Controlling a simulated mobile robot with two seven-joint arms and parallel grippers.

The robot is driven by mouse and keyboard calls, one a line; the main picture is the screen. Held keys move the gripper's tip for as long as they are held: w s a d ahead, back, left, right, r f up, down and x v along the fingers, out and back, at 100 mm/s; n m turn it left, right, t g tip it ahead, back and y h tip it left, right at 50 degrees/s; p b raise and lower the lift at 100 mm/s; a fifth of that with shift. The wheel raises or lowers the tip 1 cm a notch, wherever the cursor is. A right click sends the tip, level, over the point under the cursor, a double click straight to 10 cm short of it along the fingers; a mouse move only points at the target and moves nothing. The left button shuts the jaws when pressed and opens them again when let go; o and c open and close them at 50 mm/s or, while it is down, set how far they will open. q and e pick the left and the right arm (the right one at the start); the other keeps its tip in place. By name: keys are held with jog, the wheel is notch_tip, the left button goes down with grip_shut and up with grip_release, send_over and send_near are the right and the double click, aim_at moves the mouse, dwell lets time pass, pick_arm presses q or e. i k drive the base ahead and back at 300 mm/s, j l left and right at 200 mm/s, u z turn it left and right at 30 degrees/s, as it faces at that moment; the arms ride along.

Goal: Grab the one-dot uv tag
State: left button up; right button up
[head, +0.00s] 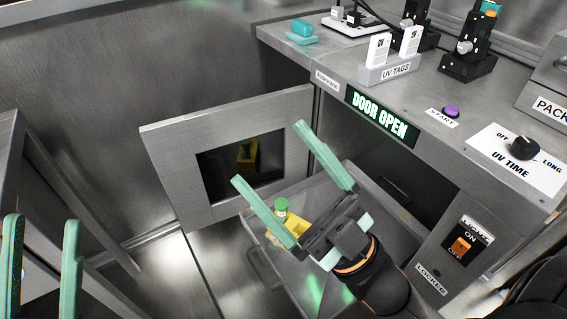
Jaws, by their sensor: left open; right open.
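Two white UV tags stand upright side by side in a grey holder labelled UV TAGS (366,76) on top of the machine. One is the left tag (377,50), the other the right tag (411,41). Their dark markings are too small for me to tell which has one dot. My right gripper (268,152) is open and empty, with green fingers pointing up-left. It is in front of the open door, below and left of the tags in the picture. My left gripper (42,220) is open and empty at the lower left edge, far from the tags.
The machine's door (170,150) hangs open at the left; its display (382,117) reads DOOR OPEN. A green-capped item with a yellow holder (282,206) is partly behind my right gripper.

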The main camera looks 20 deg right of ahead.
aim_at(380, 44)
jog(key=z, duration=1.3)
